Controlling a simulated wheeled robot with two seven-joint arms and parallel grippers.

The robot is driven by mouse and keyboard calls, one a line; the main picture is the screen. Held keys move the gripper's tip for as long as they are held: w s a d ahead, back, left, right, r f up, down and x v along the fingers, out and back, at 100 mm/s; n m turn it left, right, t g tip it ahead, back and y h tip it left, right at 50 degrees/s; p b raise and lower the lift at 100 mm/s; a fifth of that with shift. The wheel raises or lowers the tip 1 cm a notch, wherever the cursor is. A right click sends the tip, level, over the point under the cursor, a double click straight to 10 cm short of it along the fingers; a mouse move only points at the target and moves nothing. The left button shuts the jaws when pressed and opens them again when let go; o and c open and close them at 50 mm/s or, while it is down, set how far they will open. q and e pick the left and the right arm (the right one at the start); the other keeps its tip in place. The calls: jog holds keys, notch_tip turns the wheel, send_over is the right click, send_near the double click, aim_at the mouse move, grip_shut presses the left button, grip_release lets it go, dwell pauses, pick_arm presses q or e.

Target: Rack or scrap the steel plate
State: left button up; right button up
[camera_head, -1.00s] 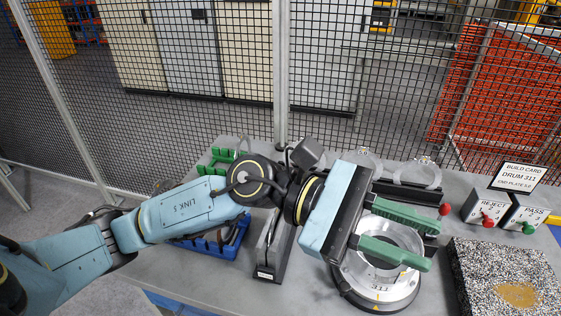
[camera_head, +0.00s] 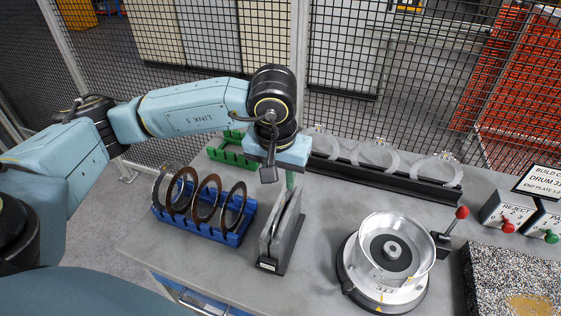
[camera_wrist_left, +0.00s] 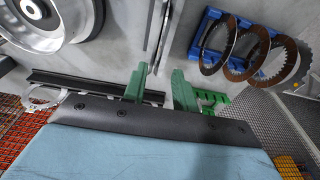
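My left gripper (camera_head: 290,179) points down over the narrow grey slotted stand (camera_head: 270,266). In the left wrist view its two green fingers (camera_wrist_left: 160,86) are apart, with nothing visible held between them. The stand's thin upright part shows ahead of them. In the head view the gripper body hides part of the fingers. The blue rack (camera_head: 208,232) left of the stand holds several upright ring plates. A silver-grey steel plate (camera_wrist_left: 303,62) is at one end, beside brown-faced ones (camera_wrist_left: 262,50). I cannot tell whether a plate sits in the stand. My right gripper is not in view.
A silver drum (camera_head: 412,278) sits right of the stand, beside a red-knobbed lever (camera_head: 461,213). A black rack (camera_head: 395,183) with grey rings runs behind; a green rack (camera_head: 228,157) is back left. Reject (camera_head: 500,213) and pass boxes and a speckled block (camera_head: 510,280) are right.

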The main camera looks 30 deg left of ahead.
aim_at(283, 198)
pick_arm(q)
jog(key=f, duration=0.3)
jog(key=w+f, duration=0.1)
jog(key=f, duration=0.2)
jog(key=f+p, duration=0.1)
jog(key=f, duration=0.2)
jog(key=shift+w+a+f, duration=0.15)
jog(key=shift+w, duration=0.05)
grip_shut()
dwell(1.5)
jog(key=shift+r+p, duration=0.45)
jog(key=shift+r, duration=0.3)
notch_tip(283, 198, up, 11)
jog(key=p, duration=0.5)
dwell(0.5)
